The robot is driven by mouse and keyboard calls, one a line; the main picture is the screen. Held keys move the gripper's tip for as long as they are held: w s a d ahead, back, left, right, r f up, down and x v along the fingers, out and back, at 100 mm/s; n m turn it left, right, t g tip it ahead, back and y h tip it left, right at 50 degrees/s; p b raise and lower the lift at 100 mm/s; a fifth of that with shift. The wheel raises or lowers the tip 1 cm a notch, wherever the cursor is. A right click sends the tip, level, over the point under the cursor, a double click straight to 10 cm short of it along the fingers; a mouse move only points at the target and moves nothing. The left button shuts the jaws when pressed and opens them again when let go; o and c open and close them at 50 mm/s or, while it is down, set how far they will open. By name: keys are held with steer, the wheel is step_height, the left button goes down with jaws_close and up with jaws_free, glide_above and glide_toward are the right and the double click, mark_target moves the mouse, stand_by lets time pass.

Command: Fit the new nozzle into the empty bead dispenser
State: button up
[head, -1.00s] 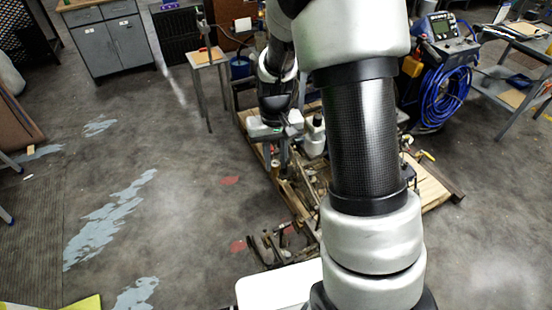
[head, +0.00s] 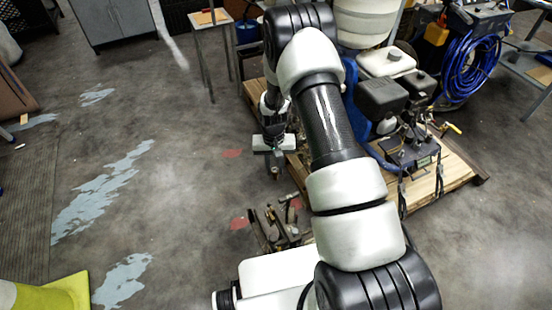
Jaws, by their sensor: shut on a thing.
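My gripper (head: 275,168) hangs below its white hand, over the left edge of the pallet in the head view. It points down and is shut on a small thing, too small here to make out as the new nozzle. The line striper (head: 398,90) stands on the pallet, with an engine, a white tank and black boxes, partly behind my arm. A cluster of metal fittings and brackets (head: 278,226) sits low at its near left end, below my gripper in the picture and apart from it. I cannot tell which part is the bead dispenser.
The wooden pallet (head: 455,170) lies under the machine. A coiled blue hose (head: 472,60) hangs at the back right. A small table (head: 210,17) and a grey cabinet (head: 115,20) stand at the back. A yellow-green cone (head: 65,290) is at lower left.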

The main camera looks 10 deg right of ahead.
step_height(320, 180, down, 25)
steer(key=m+b, duration=0.1)
steer(key=b, duration=0.9)
steer(key=shift+s+a, duration=0.15)
steer(key=shift+a, duration=0.1)
steer(key=shift+f, duration=1.75)
stand_by(1.1)
steer(key=shift+f, duration=0.3)
steer(key=shift+f, duration=0.3)
steer(key=o, duration=1.4)
